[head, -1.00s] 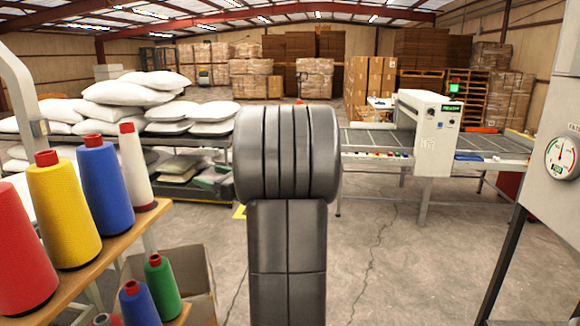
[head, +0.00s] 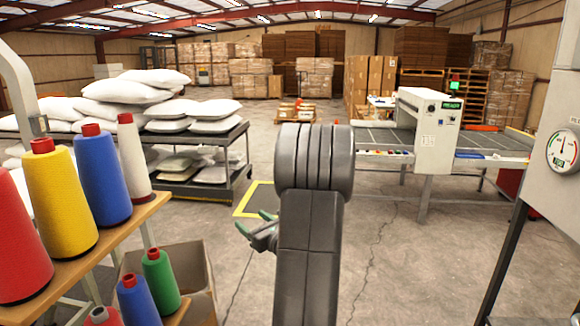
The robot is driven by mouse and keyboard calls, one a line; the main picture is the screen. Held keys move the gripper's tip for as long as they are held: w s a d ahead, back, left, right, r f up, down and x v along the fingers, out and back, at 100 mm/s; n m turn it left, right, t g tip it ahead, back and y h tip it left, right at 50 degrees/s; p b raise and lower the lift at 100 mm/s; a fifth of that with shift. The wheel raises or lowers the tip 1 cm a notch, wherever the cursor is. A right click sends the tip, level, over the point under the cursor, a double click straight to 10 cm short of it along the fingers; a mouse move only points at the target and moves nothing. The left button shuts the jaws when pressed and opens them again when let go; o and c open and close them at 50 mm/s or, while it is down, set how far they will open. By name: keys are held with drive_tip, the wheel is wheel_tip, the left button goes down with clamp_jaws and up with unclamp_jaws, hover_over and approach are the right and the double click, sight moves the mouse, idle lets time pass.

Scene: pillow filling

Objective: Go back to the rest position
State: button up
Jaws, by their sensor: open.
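My gripper (head: 256,228) shows low in the middle of the head view, to the left of my arm. Its fingers have green tips and are spread apart, with nothing between them. Behind it lies the concrete floor with a yellow-edged marking. My dark grey arm stands in front of the camera and hides part of the gripper's base and the floor behind.
Thread cones on a wooden rack (head: 120,232) stand close at left, above a cardboard box (head: 196,262). A cart (head: 240,150) of white pillows (head: 125,90) is behind. A conveyor machine (head: 425,125) stands at right, and a gauge panel (head: 562,150) is near. Open floor lies between.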

drive_tip(key=s+d+f+m+t+h+b, duration=0.1)
drive_tip(key=s+d+f+m+t+h, duration=0.1)
drive_tip(key=d+f, duration=0.6)
wheel_tip(320, 180, down, 4)
drive_tip(key=m+t+h, duration=0.1)
drive_tip(key=m+h, duration=0.1)
drive_tip(key=h, duration=0.1)
drive_tip(key=shift+d+r+h+b, duration=0.2)
drive_tip(key=shift+d+h+b, duration=0.1)
drive_tip(key=shift+d+h, duration=0.1)
drive_tip(key=shift+a, duration=0.15)
